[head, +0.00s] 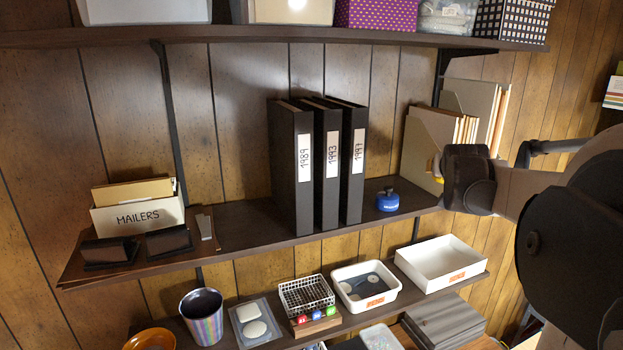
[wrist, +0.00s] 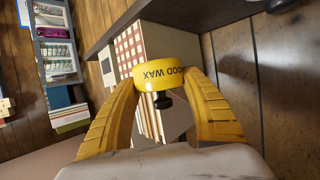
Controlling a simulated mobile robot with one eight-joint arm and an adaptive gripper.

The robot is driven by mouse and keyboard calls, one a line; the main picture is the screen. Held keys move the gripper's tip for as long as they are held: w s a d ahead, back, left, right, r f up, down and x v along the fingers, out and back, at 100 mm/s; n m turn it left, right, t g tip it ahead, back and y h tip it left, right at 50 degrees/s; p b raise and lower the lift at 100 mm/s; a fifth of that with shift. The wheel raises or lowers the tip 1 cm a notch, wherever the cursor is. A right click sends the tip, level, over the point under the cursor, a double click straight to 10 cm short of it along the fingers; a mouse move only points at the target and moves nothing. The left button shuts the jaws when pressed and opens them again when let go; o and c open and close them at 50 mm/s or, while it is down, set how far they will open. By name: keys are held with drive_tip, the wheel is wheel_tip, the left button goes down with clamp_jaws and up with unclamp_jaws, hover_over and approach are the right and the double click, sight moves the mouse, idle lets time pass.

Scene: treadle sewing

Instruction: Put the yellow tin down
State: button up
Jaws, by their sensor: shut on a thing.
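The yellow tin (wrist: 158,77), with dark lettering that reads "OOD WAX", is held between the two yellow fingers of my gripper (wrist: 160,85) in the wrist view. The lettering appears upside down there. A small black knob-like thing (wrist: 162,101) shows just below the tin; I cannot tell what it belongs to. In the head view my arm reaches in from the right, and its end is in front of the cardboard files at the right end of the middle shelf (head: 250,228). Only a small yellow patch (head: 437,165) shows there; I cannot tell if it is finger or tin.
The middle shelf holds a mailers box (head: 138,215), black binders (head: 291,165), a blue round object (head: 388,200) and cardboard files (head: 425,145). Bare shelf lies left of the binders. The lower shelf holds a cup (head: 202,318), a wire basket (head: 306,293) and white trays (head: 440,262).

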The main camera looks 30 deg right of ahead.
drive_tip(key=p, duration=0.1)
hover_over(420, 198)
wheel_tip(420, 198, down, 4)
drive_tip(key=shift+f, duration=0.25)
wheel_tip(420, 198, down, 4)
drive_tip(key=shift+f+p, duration=0.1)
drive_tip(key=shift+p, duration=0.6)
drive_tip(key=shift+s+a, duration=0.1)
drive_tip(key=o, duration=1)
drive_tip(key=shift+f, duration=0.1)
drive_tip(key=shift+c, duration=0.2)
